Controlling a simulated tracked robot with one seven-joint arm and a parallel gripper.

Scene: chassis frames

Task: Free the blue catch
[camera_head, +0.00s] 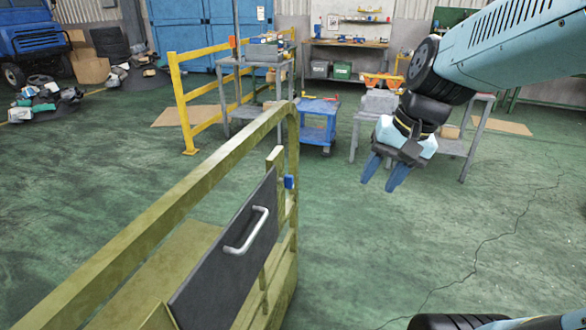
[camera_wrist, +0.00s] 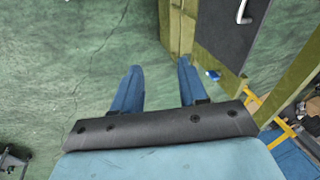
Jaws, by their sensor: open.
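The blue catch (camera_head: 289,182) is a small block on the post at the far end of a dark grey gate panel (camera_head: 225,262). The panel has a white handle (camera_head: 246,231) and sits in a yellow-green railing frame. In the wrist view the catch (camera_wrist: 212,75) lies just right of my fingertips, and the panel (camera_wrist: 225,35) is beyond it at the top. My gripper (camera_head: 384,172) is to the right of the catch in the head view, apart from it, over open floor. Its two blue fingers (camera_wrist: 160,68) are spread with nothing between them.
A yellow-green top rail (camera_head: 170,205) runs along the gate. Behind stand a yellow barrier (camera_head: 184,105), a blue cart (camera_head: 318,125) and a grey trestle table (camera_head: 455,148). Green floor (camera_head: 400,240) is clear to the right of the gate.

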